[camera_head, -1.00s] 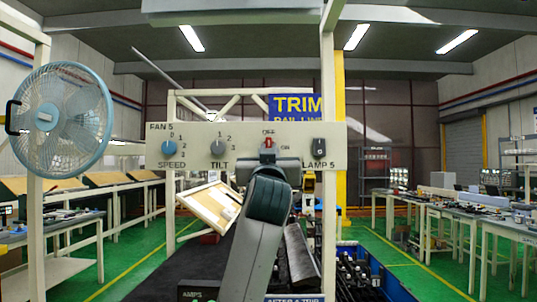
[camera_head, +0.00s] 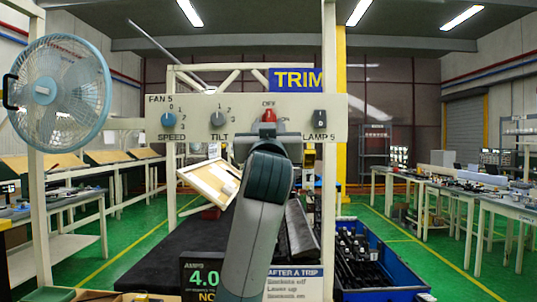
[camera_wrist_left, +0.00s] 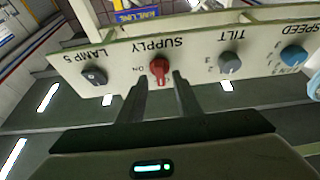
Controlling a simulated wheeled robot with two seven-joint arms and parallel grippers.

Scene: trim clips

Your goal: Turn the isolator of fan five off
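The fan 5 panel (camera_head: 245,112) is a cream board. Its red isolator knob (camera_head: 268,115) sits between the TILT knob and the LAMP 5 switch; the wrist view shows that red knob (camera_wrist_left: 159,69) under the word SUPPLY. Its handle looks about upright, in line with the OFF mark, with ON to one side. My left gripper (camera_wrist_left: 160,80) is open; its two fingers stand apart on either side of the knob, with no clear contact. In the head view the left gripper (camera_head: 268,137) hides the area just below the knob. My right gripper is not in view.
The panel also carries a blue SPEED knob (camera_head: 167,120), a grey TILT knob (camera_head: 217,119) and a dark LAMP 5 switch (camera_head: 320,118). A blue fan (camera_head: 62,92) is on the left post. An AMPS display (camera_head: 204,278) reads 4.0. A blue crate (camera_head: 385,272) stands right.

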